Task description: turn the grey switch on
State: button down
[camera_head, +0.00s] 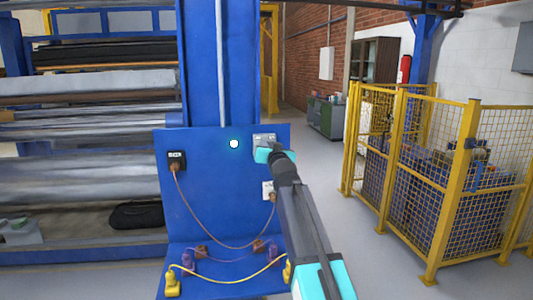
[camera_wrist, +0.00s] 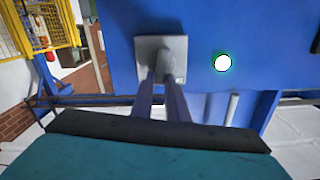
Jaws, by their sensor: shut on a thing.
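The grey switch (camera_head: 263,137) is a small grey plate at the upper right of the blue panel (camera_head: 200,190). In the wrist view its plate (camera_wrist: 178,45) is near the top middle, with the two dark fingers reaching to its lower part. My gripper (camera_head: 267,148) is at the switch in the head view. In the wrist view my gripper (camera_wrist: 160,78) is shut on the switch's middle part.
A round white spot (camera_head: 234,144) shows beside the switch; it also shows in the wrist view (camera_wrist: 222,63). A black socket (camera_head: 176,160) with a brown cable and a white socket (camera_head: 268,190) are on the panel. A yellow mesh fence (camera_head: 455,190) stands at the right.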

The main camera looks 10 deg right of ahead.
jog(key=shift+d+f+m+b, duration=0.1)
jog(key=shift+d+m+b, duration=0.2)
jog(key=shift+m, duration=0.85)
jog(key=shift+d+f+m+b, duration=0.1)
jog(key=shift+m+b, duration=0.35)
jog(key=shift+m, duration=0.65)
jog(key=shift+d+f+m+b, duration=0.15)
jog(key=shift+m+b, duration=0.2)
jog(key=shift+m, duration=0.8)
jog(key=c, duration=1.7)
grip_release()
jog(key=shift+s+b, duration=1.25)
jog(key=shift+s, duration=5.65)
